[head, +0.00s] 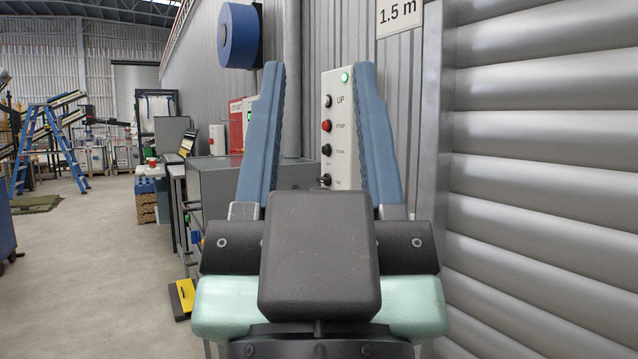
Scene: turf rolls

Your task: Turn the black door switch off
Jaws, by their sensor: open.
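A pale door control panel (342,130) is fixed to the grey corrugated wall, seen between my gripper's fingers. The panel's lower end is hidden.
A grey roller door (545,150) stands close on the right, beside its metal frame. A grey cabinet (225,190) and a workbench are on the left. A blue reel (239,36) hangs on the wall. Open floor (90,260) lies further left, with a blue ladder (48,150) behind.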

